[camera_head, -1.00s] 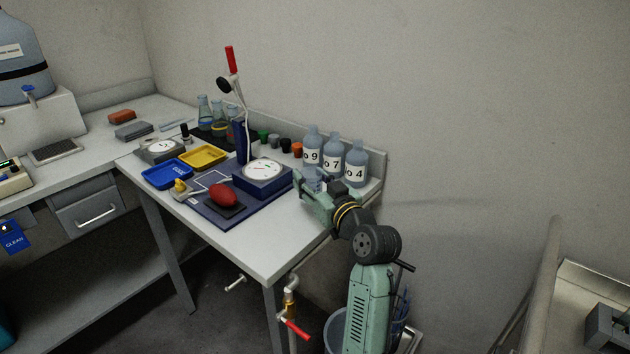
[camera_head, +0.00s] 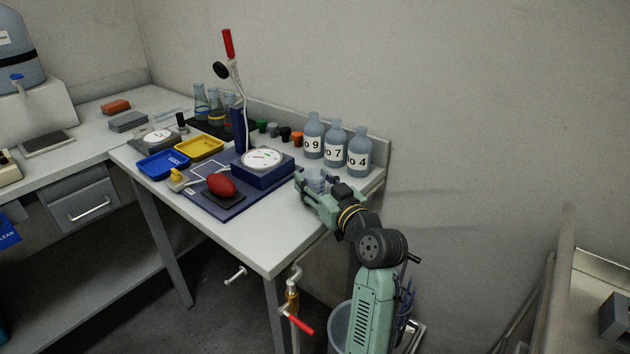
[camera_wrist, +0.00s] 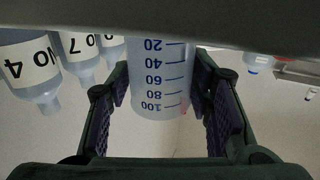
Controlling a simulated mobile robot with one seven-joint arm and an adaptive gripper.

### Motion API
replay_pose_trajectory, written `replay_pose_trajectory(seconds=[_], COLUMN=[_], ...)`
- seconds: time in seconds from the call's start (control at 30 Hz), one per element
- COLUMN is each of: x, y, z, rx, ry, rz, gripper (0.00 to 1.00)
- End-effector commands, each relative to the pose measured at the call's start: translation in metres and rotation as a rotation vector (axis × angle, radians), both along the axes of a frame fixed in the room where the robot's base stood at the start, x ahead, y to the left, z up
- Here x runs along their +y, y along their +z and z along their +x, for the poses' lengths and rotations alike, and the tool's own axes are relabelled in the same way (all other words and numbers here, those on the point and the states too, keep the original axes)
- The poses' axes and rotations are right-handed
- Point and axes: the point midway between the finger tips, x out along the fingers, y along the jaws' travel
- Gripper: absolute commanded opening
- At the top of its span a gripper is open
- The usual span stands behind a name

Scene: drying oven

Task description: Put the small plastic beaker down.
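The small plastic beaker (camera_head: 316,181) is clear. It stands out above the right end of the bench, in front of the numbered bottles. My gripper (camera_head: 317,186) is shut on it, with a finger on either side. In the wrist view the beaker (camera_wrist: 160,80) shows blue marks from 20 to 100, between the dark ribbed pads of my gripper (camera_wrist: 162,95). The wrist picture is upside down, so the rim is at the lower side. The beaker's base is hidden, so I cannot tell if it touches the bench (camera_head: 275,236).
Bottles No 9 (camera_head: 313,142), No 7 (camera_head: 335,150) and No 4 (camera_head: 359,158) stand close behind the beaker. The bench's front right part is bare.

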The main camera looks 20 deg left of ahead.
Motion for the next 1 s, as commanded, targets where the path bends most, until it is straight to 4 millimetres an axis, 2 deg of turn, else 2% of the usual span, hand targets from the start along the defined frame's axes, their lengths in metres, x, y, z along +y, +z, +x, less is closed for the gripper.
replay_pose_trajectory(seconds=[0.17, 0.53, 0.67, 1.0], x=[0.000, 0.000, -0.017, -0.069], y=[0.000, 0.007, 0.000, 0.001], z=[0.000, 0.000, -0.013, -0.062], rx=[0.000, 0.000, -0.001, -0.001], ry=[0.000, 0.000, -0.005, -0.003], rz=[0.000, 0.000, 0.001, 0.000], gripper=[0.59, 0.59, 0.59, 0.59])
